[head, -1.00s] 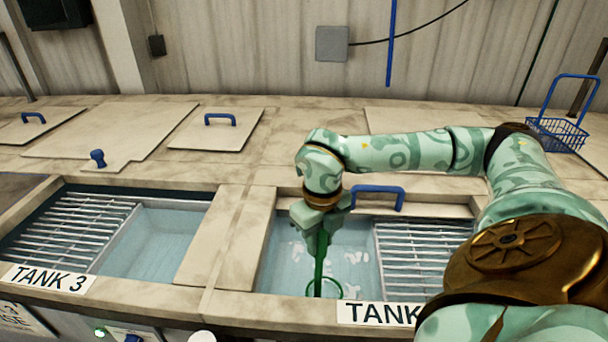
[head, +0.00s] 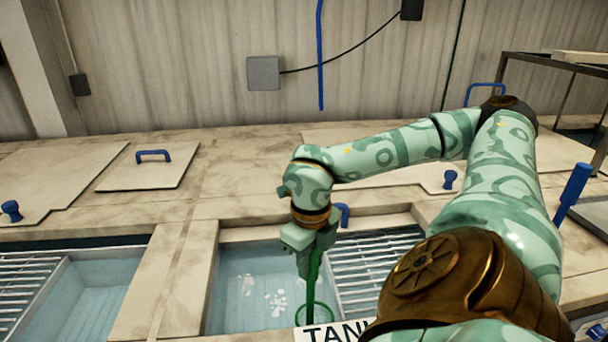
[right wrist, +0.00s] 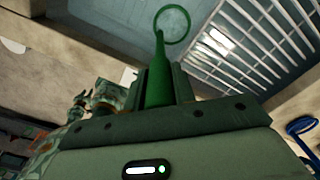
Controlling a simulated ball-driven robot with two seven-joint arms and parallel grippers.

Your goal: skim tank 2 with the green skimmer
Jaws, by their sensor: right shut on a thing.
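My right gripper (head: 312,250) is shut on the green skimmer (head: 314,280), which hangs down over the middle tank (head: 235,318). Its ring (head: 313,313) is at the water near the front edge, just left of the metal grating (head: 370,262). White foam patches (head: 275,300) float left of the skimmer. The tank's front label (head: 335,333) reads "TAN"; its number is hidden by my arm. The right wrist view shows the skimmer handle (right wrist: 158,85) between the fingers and its ring (right wrist: 172,24) beyond. A small mint arm part at that view's left may be my left arm; its jaws are unclear.
Another tank (head: 95,290) with a grating lies to the left, past a beige divider (head: 165,280). A lid with a blue handle (head: 153,156) lies behind. A blue upright handle (head: 572,190) and a metal frame (head: 545,62) stand at the right.

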